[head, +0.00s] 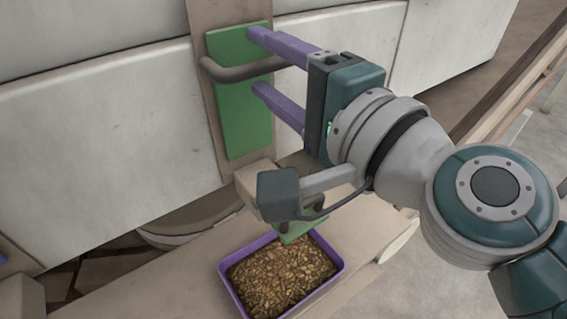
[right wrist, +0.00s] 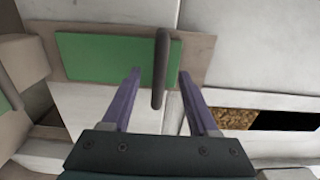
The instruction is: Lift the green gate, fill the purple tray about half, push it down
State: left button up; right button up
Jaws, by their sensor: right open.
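The green gate (head: 232,125) is an upright panel on a brown board, with a grey bar handle (head: 225,72). My right gripper (head: 254,61) is open, its purple fingers above and below the handle. In the right wrist view the handle (right wrist: 160,65) stands between the open fingers (right wrist: 158,85), with a gap on each side. The green panel (right wrist: 90,57) lies behind it. The purple tray (head: 334,278) sits below on a beige bench and holds a broad bed of brown pellets (head: 280,272). The tray's depth is hard to judge. My left gripper is not in view.
A beige block (head: 252,180) and a small green piece (head: 303,227) are between the gate and the tray. Pale wall panels (head: 100,150) stand behind. Pellets (right wrist: 235,118) show in a slot in the right wrist view. The bench (head: 190,270) is clear left of the tray.

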dwell(0.3)
jog(key=v, duration=0.7)
dwell(0.7)
